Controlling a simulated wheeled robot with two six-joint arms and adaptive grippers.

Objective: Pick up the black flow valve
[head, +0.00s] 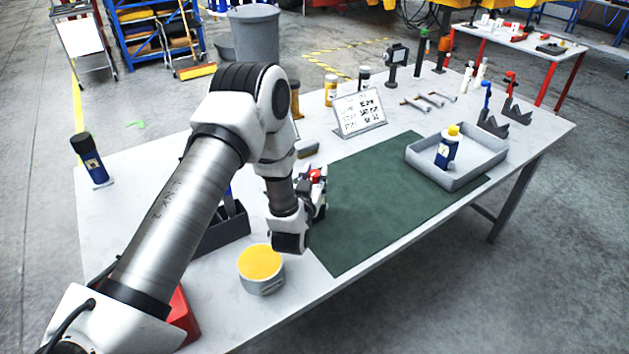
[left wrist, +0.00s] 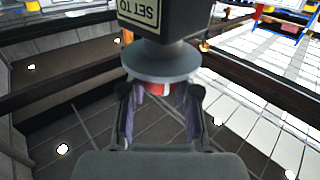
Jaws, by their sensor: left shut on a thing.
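In the left wrist view, a black body with a "SET TO" label, which looks like the black flow valve (left wrist: 172,22), sits above a grey round flange. A red part shows below the flange, between the fingers. My left gripper (left wrist: 160,92) is shut on this lower part. In the head view, my left gripper (head: 318,195) is over the left edge of the green mat, with a bit of red showing at it. My arm hides most of the held thing there. My right gripper is not in view.
A yellow-topped tin (head: 261,264) is near the front edge. A sign stand (head: 360,112) and several bottles and tools stand behind. The green mat (head: 375,205) is mostly clear.

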